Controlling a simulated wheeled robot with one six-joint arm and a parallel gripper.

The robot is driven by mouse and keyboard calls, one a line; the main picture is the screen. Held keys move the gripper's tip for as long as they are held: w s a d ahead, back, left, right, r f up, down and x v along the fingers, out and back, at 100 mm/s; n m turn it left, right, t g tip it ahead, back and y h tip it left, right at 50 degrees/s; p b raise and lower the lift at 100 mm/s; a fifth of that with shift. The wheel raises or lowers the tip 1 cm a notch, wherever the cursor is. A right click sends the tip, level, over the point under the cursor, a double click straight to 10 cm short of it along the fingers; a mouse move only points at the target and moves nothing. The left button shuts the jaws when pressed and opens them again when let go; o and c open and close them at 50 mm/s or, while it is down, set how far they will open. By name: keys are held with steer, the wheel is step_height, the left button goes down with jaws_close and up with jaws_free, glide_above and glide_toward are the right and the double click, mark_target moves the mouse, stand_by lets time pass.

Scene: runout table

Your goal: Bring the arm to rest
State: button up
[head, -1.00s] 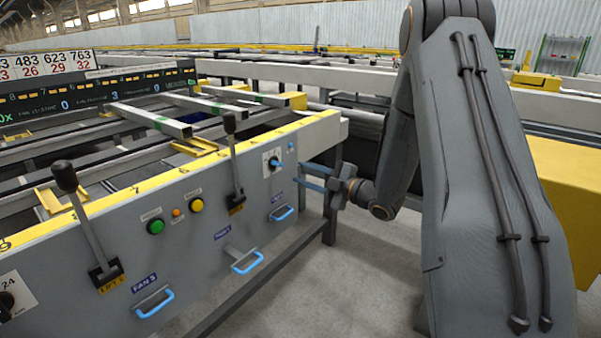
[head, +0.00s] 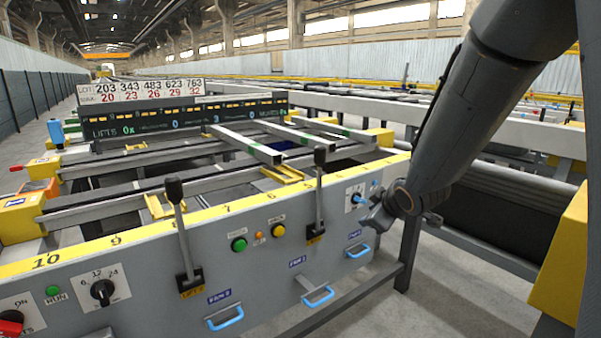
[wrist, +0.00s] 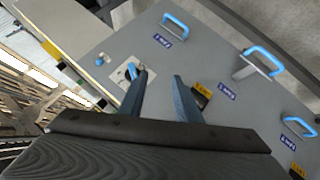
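My gripper (head: 368,202) is at the right end of the grey control panel (head: 140,258), with my arm reaching down to it from the upper right. In the head view it overlaps the rotary switch plate (head: 349,191). In the wrist view my gripper (wrist: 160,72) has its two blue-grey fingers clearly apart with nothing between them. The left fingertip appears beside the blue switch knob (wrist: 133,69); I cannot tell whether they touch.
Two black-knobbed levers (head: 182,240) (head: 319,195) stand up from the panel. Blue handles (head: 225,317) stick out below. Steel bars (head: 246,145) lie on the table behind. A yellow block (head: 564,255) stands at the right; open floor (head: 390,310) lies in front.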

steer(key=s+a+r+m+g, duration=0.1)
steer(key=s+a+m+g, duration=0.15)
steer(key=s, duration=0.95)
steer(key=s+a+r+m+g+h+p, duration=0.15)
steer(key=s+a+g, duration=0.25)
steer(key=s, duration=0.9)
steer(key=s+a+m+g+y, duration=0.1)
steer(key=s+a+m+g, duration=0.25)
steer(key=s, duration=0.85)
steer(key=d+r+m+h+p, duration=0.1)
steer(key=d+r+m+p, duration=0.2)
steer(key=d+r+p, duration=0.7)
steer(key=r+p, duration=0.1)
steer(key=p, duration=0.8)
steer(key=shift+w+d+p, duration=0.2)
steer(key=shift+d+p, duration=0.1)
